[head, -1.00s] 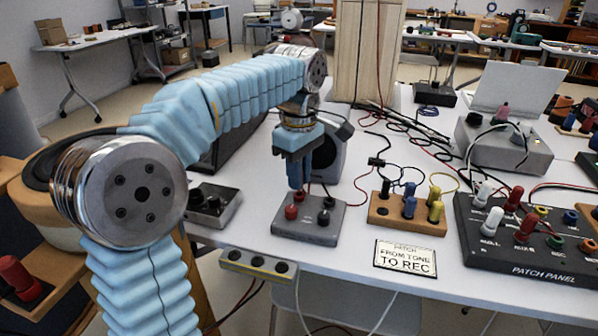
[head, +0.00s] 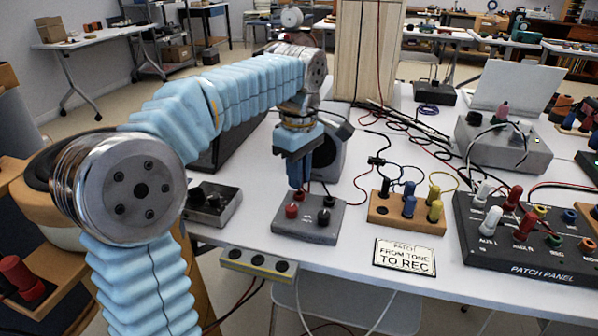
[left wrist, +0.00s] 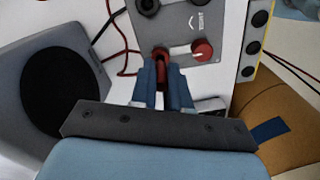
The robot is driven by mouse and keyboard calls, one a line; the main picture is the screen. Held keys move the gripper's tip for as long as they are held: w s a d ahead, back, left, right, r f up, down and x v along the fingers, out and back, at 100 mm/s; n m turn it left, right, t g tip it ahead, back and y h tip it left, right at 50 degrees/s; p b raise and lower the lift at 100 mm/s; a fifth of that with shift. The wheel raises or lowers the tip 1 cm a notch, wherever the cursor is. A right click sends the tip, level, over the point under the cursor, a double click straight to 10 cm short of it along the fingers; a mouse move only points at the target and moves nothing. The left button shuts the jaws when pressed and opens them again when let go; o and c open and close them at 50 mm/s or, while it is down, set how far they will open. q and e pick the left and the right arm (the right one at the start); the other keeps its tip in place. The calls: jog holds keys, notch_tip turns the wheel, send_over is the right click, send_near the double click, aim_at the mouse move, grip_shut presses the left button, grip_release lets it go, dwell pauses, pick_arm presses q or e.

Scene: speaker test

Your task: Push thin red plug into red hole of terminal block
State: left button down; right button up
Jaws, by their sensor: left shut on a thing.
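The terminal block (head: 310,232) is a grey box near the table's front edge, with red and black posts on top. It also shows at the top of the left wrist view (left wrist: 176,20). My left gripper (head: 298,185) points down over its back left corner. In the left wrist view its blue fingers (left wrist: 163,85) are shut on a thin red plug (left wrist: 161,56), at the edge of the block's top. A fatter red knob (left wrist: 203,50) stands beside it. The fingers hide the red hole, so I cannot tell how deep the plug sits. My right gripper is out of view.
A dark speaker (head: 326,158) stands close behind the block. A wooden block with coloured plugs (head: 406,212) and a label card (head: 405,257) lie to the right, then the patch panel (head: 530,240). A striped socket strip (head: 257,265) is at the front edge.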

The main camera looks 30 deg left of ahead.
pick_arm(q)
jog(key=shift+f+b, duration=0.6)
jog(key=shift+f, duration=0.25)
jog(key=c, duration=1)
grip_release()
jog(key=shift+r+p, duration=1)
jog(key=shift+r, duration=2.8)
